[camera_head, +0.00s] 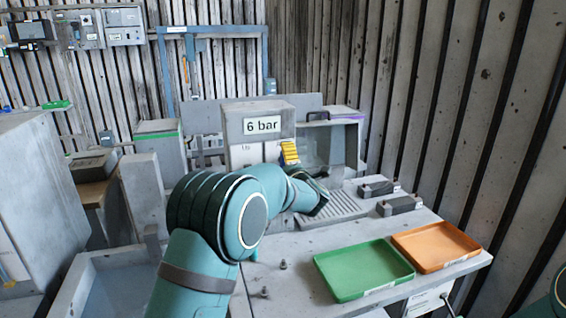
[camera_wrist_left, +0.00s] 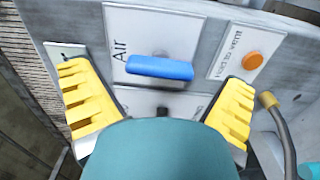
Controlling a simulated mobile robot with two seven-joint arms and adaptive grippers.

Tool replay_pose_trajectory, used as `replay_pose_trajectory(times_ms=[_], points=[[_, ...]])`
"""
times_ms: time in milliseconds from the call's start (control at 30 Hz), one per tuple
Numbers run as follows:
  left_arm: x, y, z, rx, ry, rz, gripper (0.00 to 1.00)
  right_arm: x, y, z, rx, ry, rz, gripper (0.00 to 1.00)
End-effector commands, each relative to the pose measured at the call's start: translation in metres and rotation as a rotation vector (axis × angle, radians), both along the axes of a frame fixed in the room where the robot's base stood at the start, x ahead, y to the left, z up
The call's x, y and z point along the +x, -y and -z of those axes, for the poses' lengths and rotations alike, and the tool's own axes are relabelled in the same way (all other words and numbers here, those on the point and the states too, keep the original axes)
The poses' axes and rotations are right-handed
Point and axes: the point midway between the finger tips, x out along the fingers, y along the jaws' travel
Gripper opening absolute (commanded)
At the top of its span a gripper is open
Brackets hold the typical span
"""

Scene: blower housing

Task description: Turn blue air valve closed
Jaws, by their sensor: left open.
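The blue air valve handle (camera_wrist_left: 160,68) shows in the left wrist view, on a pale panel (camera_wrist_left: 185,32) marked "Air". The handle lies roughly crosswise in that view, between and beyond my open yellow fingers. My left gripper (camera_wrist_left: 163,112) is open, and no finger visibly touches the handle. In the head view my left gripper (camera_head: 290,153) is in front of the box marked "6 bar" (camera_head: 258,126), and my arm and gripper hide the valve there. My right gripper is not in view.
An orange button (camera_wrist_left: 252,60) on a labelled plate and a hose (camera_wrist_left: 280,130) are right of the valve. A green tray (camera_head: 364,268) and an orange tray (camera_head: 435,246) lie on the bench. Two grey blocks (camera_head: 378,187) (camera_head: 399,205) stand behind them.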

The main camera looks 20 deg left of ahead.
Motion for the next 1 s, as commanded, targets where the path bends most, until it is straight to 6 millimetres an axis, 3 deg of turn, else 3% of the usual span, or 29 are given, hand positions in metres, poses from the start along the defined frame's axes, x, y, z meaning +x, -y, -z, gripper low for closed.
replay_pose_trajectory(times_ms=[200, 533, 700, 1000], points=[[0.015, -0.010, 0.001, 0.001, -0.001, 0.000, 1.00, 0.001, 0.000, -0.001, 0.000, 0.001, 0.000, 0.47], [0.017, -0.011, 0.000, 0.000, 0.000, 0.001, 1.00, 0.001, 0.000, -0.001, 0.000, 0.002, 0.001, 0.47], [0.016, -0.011, 0.000, 0.000, 0.000, 0.001, 0.40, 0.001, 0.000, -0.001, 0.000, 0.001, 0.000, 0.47], [0.016, -0.010, 0.000, 0.002, -0.003, 0.001, 0.36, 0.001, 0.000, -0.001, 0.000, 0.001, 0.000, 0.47]])
